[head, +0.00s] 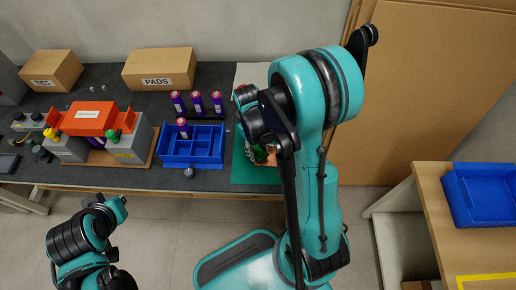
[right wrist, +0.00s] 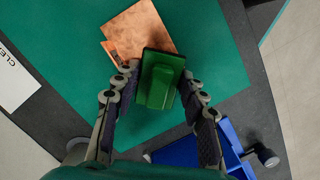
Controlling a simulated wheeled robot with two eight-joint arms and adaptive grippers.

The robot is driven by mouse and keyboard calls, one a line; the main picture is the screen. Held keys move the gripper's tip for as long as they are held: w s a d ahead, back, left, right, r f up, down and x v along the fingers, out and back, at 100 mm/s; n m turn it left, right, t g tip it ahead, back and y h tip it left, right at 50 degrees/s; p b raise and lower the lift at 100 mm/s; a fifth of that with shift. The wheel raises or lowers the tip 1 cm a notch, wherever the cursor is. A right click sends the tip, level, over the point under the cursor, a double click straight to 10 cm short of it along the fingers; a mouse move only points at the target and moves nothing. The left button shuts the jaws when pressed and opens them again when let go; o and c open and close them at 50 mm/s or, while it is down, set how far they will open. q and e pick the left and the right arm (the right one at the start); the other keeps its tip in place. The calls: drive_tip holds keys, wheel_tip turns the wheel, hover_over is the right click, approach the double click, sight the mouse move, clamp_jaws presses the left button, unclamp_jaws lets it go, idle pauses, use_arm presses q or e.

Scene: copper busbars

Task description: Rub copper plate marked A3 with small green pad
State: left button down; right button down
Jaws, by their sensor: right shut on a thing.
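My right gripper (right wrist: 160,82) is shut on the small green pad (right wrist: 160,88), a green block with a dark edge, in the right wrist view. A copper plate (right wrist: 143,30) lies on the green mat (right wrist: 205,55) just beyond the pad, and a second copper edge or piece shows at its lower left. The pad overlaps the plate's near edge in the picture; I cannot tell whether they touch. No A3 mark is legible. In the head view my right arm hides most of the mat (head: 240,175) and the plate. My left gripper (head: 116,208) is at the lower left, away from the table.
A blue divided tray (head: 194,160) stands left of the mat, with purple cylinders (head: 197,103) behind and one in it. A PADS box (head: 160,68) and an orange-and-grey fixture (head: 90,118) are farther left. A white card (right wrist: 14,78) lies beside the mat.

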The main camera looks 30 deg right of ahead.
sight(266, 153)
drive_tip(key=shift+f+b, duration=0.85)
idle(0.5)
drive_tip(key=shift+s+d, duration=0.6)
drive_tip(key=shift+d, duration=0.25)
drive_tip(key=shift+s+d, duration=0.55)
drive_tip(key=shift+d, duration=0.25)
drive_tip(key=shift+f+b, duration=0.2)
drive_tip(key=shift+b, duration=0.3)
drive_tip(key=shift+w+a, duration=0.25)
drive_tip(key=shift+a, duration=0.25)
drive_tip(key=shift+w+a, duration=0.45)
drive_tip(key=shift+a, duration=0.2)
drive_tip(key=shift+w+a, duration=0.4)
drive_tip(key=shift+a, duration=0.2)
